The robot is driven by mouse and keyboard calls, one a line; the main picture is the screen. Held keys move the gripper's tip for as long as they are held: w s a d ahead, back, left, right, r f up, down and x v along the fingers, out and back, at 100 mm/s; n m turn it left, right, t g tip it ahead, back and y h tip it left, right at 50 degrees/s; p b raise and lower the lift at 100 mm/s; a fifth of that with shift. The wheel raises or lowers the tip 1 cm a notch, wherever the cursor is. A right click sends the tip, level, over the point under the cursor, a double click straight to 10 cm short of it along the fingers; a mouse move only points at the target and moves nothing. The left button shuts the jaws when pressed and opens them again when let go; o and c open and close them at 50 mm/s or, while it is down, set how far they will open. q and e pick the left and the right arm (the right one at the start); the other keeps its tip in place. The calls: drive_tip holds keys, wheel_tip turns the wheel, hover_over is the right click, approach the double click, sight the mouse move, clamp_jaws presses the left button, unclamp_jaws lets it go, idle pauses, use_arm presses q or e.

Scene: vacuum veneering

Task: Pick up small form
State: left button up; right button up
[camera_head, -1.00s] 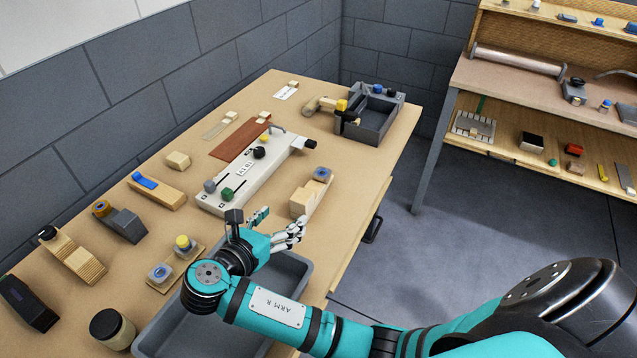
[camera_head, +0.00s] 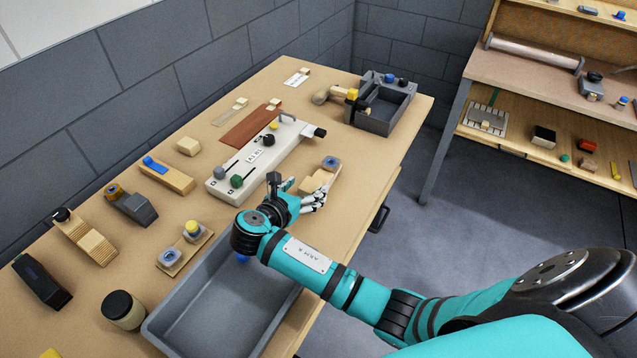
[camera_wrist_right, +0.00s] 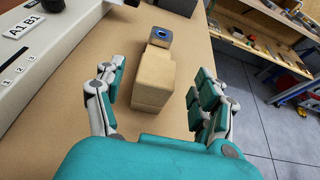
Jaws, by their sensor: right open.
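The small form appears to be the pale wooden stepped block (camera_head: 318,178) near the right edge of the workbench. In the right wrist view the wooden block (camera_wrist_right: 153,82) stands straight ahead, between the two sides of my right gripper (camera_wrist_right: 155,92). My right gripper (camera_head: 308,190) is open at the block's near end, with gaps between fingers and block. A small piece with a blue ring (camera_head: 331,162) is at the block's far end, and it also shows in the right wrist view (camera_wrist_right: 160,37). My left gripper is not in view.
The white control unit (camera_head: 262,155) with knobs lies left of the block. A grey tray (camera_head: 165,335) sits on the bench under my right arm. A dark grey bin (camera_head: 378,122) stands at the far end. Several wooden tools and blocks line the left side.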

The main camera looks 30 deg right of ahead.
sight(309, 186)
drive_tip(key=x, duration=0.4)
drive_tip(key=shift+w+d+f, duration=0.1)
drive_tip(key=shift+w+f, duration=0.15)
drive_tip(key=shift+f, duration=0.1)
drive_tip(key=c, duration=1.4)
drive_tip(key=shift+c, duration=0.2)
drive_tip(key=shift+r, duration=0.15)
